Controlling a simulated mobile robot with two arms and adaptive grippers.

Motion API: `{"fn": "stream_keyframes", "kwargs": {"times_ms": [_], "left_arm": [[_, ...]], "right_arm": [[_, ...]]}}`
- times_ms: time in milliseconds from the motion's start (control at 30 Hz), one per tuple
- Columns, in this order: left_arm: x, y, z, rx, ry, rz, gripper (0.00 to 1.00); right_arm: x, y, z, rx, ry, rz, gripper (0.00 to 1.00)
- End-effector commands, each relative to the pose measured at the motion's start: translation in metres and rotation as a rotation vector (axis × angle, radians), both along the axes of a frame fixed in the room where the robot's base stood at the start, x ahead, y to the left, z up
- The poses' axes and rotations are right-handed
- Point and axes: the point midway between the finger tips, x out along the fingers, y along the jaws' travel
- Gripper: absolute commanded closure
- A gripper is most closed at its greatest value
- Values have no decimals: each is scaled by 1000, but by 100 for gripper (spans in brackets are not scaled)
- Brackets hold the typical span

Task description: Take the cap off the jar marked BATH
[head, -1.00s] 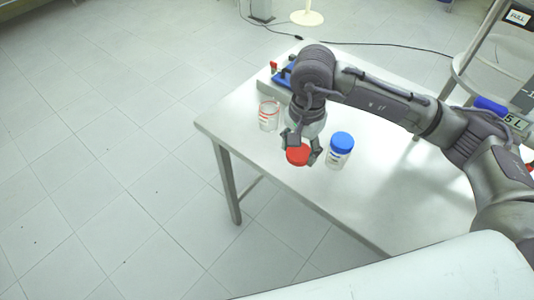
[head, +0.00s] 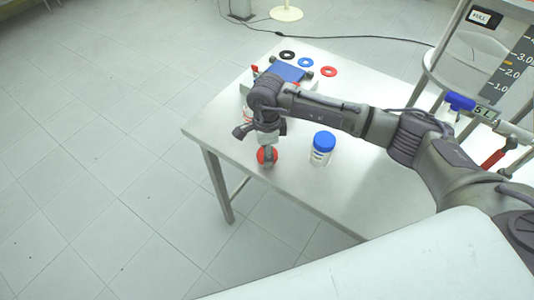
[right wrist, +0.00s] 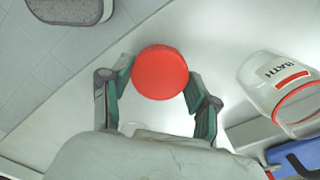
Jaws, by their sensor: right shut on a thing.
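The jar marked BATH (right wrist: 268,92) is clear, with a white label and a red stripe; in the right wrist view it appears open, without a cap. The arm mostly hides it in the head view. My right gripper (right wrist: 160,90) is shut on a red cap (right wrist: 160,72), with one finger on each side. The cap also shows under the gripper in the head view (head: 267,156), near the table's front left edge. I see no jar under it, and cannot tell whether it touches the table. My left gripper is not in view.
A jar with a blue cap (head: 322,145) stands right of the gripper on the white table (head: 380,185). Behind the arm are a blue-topped device (head: 287,71) and black, blue and red rings (head: 329,71). A metal stand (head: 450,60) rises at the right.

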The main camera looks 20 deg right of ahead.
Motion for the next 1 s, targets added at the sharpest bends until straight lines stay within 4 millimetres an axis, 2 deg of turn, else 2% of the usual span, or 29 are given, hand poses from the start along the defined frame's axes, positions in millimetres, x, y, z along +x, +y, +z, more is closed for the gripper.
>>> {"fn": "stream_keyframes", "kwargs": {"times_ms": [167,500,533,667,1000], "left_arm": [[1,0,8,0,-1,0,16],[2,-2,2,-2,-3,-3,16],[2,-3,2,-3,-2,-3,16],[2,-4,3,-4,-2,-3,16],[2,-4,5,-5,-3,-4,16]], "right_arm": [[-1,1,-22,1,3,0,53],[0,0,-28,0,1,1,53],[0,0,-27,0,1,1,38],[0,0,-26,1,1,1,16],[0,0,-24,1,1,1,14]]}}
